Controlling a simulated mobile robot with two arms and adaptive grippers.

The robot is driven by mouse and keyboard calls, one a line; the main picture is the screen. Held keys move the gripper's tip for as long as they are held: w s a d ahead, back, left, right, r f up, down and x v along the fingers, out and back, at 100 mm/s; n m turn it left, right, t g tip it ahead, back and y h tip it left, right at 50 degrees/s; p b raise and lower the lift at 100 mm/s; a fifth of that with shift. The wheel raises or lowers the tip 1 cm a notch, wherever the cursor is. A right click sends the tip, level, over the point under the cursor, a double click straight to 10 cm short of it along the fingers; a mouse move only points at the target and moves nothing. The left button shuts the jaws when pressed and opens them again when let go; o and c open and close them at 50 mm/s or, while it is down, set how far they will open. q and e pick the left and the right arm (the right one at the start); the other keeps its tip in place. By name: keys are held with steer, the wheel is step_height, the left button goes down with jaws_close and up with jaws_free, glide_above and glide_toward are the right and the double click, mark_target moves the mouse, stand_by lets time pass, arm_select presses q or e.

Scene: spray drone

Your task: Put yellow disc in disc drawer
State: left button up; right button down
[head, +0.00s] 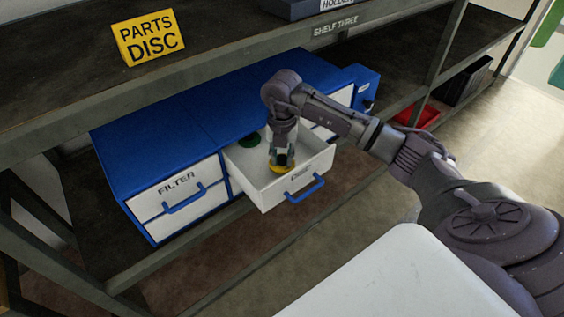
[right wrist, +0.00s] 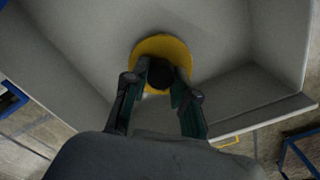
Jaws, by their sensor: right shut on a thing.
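The yellow disc (head: 281,168) is inside the open white drawer (head: 262,190) of the blue cabinet, near its front. My right gripper (head: 283,157) reaches down into this drawer from above. In the right wrist view, its fingers (right wrist: 160,88) are shut on the dark knob in the middle of the yellow disc (right wrist: 163,47). I cannot tell whether the disc touches the drawer floor. The label on the drawer front is too small to read surely. My left gripper is not in view.
A closed drawer labelled FILTER (head: 176,190) is to the left. A steel shelf post (head: 436,70) and a red bin (head: 416,115) are to the right.

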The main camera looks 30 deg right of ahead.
mark_target(282, 158)
step_height(282, 158, down, 3)
steer(key=shift+r, duration=0.1)
steer(key=c, duration=0.9)
jaws_free()
steer(key=shift+r, duration=0.25)
step_height(282, 158, up, 12)
steer(key=shift+f+b, duration=0.15)
steer(key=shift+b, duration=0.2)
